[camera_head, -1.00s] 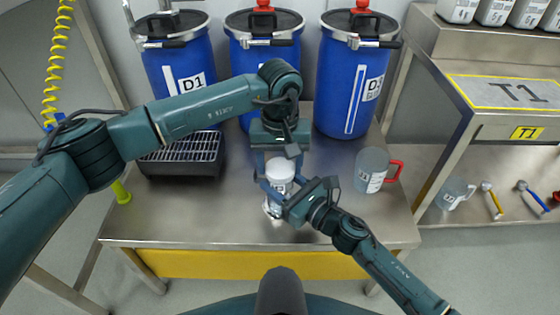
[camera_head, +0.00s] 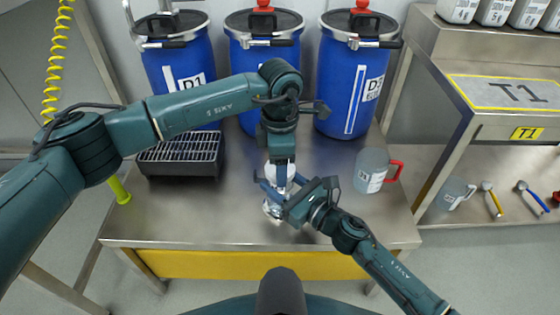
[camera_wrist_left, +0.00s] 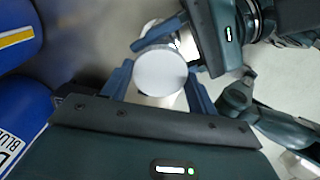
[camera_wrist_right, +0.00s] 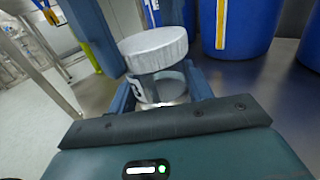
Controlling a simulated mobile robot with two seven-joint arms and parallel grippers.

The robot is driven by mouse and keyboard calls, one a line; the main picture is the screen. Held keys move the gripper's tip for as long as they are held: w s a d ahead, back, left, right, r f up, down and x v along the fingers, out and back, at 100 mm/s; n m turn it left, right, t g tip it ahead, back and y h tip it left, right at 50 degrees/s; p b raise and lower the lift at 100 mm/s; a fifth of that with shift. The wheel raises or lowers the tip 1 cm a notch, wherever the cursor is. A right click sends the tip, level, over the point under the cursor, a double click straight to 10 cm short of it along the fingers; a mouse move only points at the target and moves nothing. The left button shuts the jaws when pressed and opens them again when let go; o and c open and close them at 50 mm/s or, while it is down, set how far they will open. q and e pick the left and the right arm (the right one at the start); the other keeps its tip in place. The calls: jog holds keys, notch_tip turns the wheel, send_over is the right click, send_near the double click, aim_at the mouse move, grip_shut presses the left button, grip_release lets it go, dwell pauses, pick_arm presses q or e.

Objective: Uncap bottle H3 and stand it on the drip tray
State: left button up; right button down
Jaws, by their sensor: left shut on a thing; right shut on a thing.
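The bottle (camera_head: 272,209) is clear with a wide white ribbed cap, which shows in the right wrist view (camera_wrist_right: 154,50). Its label is mostly hidden, so I cannot read H3. My right gripper (camera_head: 278,194) is shut on the bottle's body from the side, below the cap. My left gripper (camera_head: 281,174) reaches down from above and is shut on the white cap (camera_wrist_left: 160,72). The cap sits at the bottle's top; I cannot tell how loose it is. The drip tray (camera_head: 150,170), black with a metal grate, stands left of the bottle, with nothing on it.
Blue drums (camera_head: 185,72) line the back of the steel bench (camera_head: 230,228). A grey jug (camera_head: 371,170) with a red handle stands to the right. A steel stand marked T1 (camera_head: 505,92) is farther right. The bench between tray and bottle is clear.

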pick_arm(q)
jog(key=n, duration=1.3)
jog(key=shift+n, duration=0.3)
jog(key=n, duration=1)
jog(key=shift+n, duration=0.4)
jog(key=shift+r, duration=0.15)
jog(key=shift+r, duration=1)
